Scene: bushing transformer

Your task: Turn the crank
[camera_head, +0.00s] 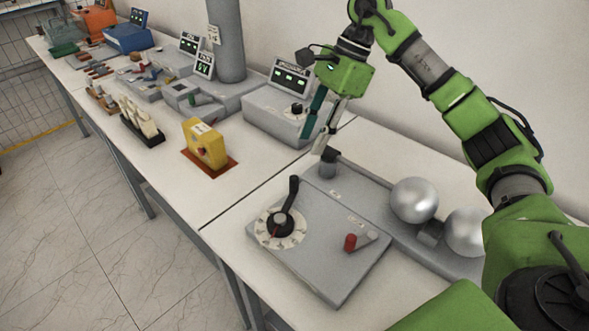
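A grey control box (325,262) lies on the near table. On its left part is a round white dial (270,238) with a black crank-like handle (287,206) that points up and away. My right gripper (314,144) hangs above the far edge of the box, fingers pointing down. Its fingers look apart with nothing between them, and it appears clear of both the black handle and the red knob. My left gripper is out of view.
Two shiny metal spheres (414,200) stand right of the box, near my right arm. A grey meter unit (268,118) is behind, and a yellow device (205,145) stands to the left. More instruments line the far table. The near table's front strip is clear.

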